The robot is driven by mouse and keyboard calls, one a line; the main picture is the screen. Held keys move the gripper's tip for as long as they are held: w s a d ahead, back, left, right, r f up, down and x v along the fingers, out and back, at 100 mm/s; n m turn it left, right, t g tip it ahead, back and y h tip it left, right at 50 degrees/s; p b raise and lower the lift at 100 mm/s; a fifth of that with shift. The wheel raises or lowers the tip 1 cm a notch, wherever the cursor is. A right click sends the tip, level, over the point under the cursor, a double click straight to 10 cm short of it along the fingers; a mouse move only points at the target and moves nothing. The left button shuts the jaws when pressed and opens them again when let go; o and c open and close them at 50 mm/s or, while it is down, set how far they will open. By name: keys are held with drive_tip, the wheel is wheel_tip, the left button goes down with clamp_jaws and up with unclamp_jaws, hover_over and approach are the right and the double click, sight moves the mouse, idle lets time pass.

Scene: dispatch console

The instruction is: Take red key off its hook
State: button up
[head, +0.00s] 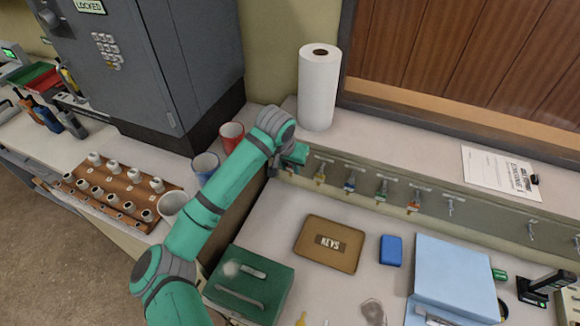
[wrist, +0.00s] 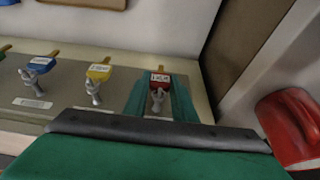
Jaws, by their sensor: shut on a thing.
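The red key (wrist: 159,83) hangs at its silver hook (wrist: 158,100) at the end of the key rail, its pale label facing up in the wrist view. My gripper (wrist: 160,78) has its green fingers on both sides of the red key and is shut on it. The key still appears to be at the hook. In the head view my gripper (head: 292,158) is at the left end of the rail (head: 470,208) and hides the red key.
A yellow key (wrist: 99,72) and a blue key (wrist: 38,66) hang beside it. A paper towel roll (head: 319,90) stands on the ledge behind. A red mug (head: 231,135) and a blue mug (head: 205,166) are left of my gripper. A KEYS tray (head: 312,259) lies on the desk.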

drive_tip(key=shift+s+a, duration=0.35)
drive_tip(key=shift+s, duration=0.4)
drive_tip(key=shift+s+a, duration=0.3)
drive_tip(key=shift+s, duration=0.45)
idle(0.5)
drive_tip(key=s, duration=0.1)
drive_tip(key=s+a+r, duration=0.1)
drive_tip(key=s, duration=0.1)
drive_tip(key=s+a+r, duration=0.1)
drive_tip(key=shift+s, duration=0.3)
drive_tip(key=shift+s, duration=0.1)
idle(0.4)
